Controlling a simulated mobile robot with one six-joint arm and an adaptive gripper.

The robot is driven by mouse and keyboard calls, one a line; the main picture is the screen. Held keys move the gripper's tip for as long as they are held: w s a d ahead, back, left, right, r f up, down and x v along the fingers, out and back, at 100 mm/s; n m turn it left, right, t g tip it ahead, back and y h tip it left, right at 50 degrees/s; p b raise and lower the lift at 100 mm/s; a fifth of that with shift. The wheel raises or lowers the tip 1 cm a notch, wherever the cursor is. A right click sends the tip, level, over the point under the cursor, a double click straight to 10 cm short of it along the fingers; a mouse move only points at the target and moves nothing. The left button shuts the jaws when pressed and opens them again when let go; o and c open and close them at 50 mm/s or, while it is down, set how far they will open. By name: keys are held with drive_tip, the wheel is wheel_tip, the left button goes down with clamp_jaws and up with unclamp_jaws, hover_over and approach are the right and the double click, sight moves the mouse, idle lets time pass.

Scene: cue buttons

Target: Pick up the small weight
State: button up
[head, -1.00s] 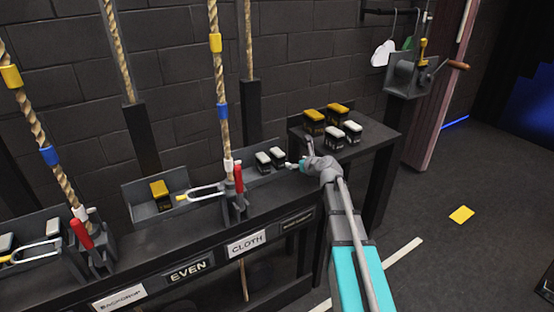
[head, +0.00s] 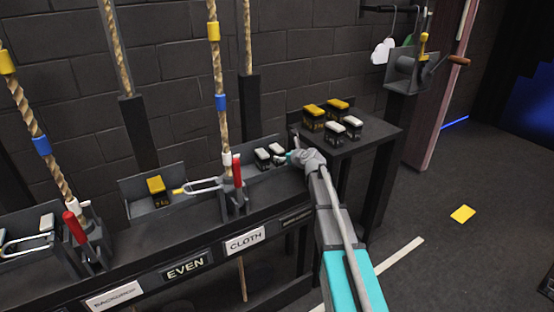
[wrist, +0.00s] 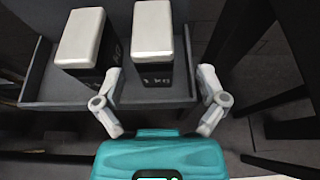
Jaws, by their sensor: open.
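Two small weights with white tops and black bodies stand side by side in the grey tray (wrist: 60,92) in the wrist view. The right weight (wrist: 152,38) has "1 KG" on its front, and the left weight (wrist: 84,40) is partly hidden by a finger. My gripper (wrist: 161,90) is open and empty, its two fingers spread in front of the right weight, apart from it. In the head view the same pair, left weight (head: 262,154) and right weight (head: 276,149), sits just left of my gripper (head: 290,155).
A side table (head: 375,134) holds two yellow-topped weights (head: 314,112) and two white-topped weights (head: 334,130). A tray to the left holds a yellow-topped weight (head: 157,188). Ropes and a red-handled lever (head: 236,168) stand left of my gripper.

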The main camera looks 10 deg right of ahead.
drive_tip(key=shift+w, duration=0.15)
drive_tip(key=shift+a+b+x, duration=0.15)
drive_tip(key=shift+b+x, duration=0.35)
drive_tip(key=shift+x, duration=0.8)
drive_tip(key=shift+a+b+x, duration=0.15)
drive_tip(key=shift+b+x, duration=0.3)
drive_tip(key=shift+x, duration=0.85)
drive_tip(key=shift+c, duration=0.2)
drive_tip(key=shift+d, duration=0.1)
clamp_jaws()
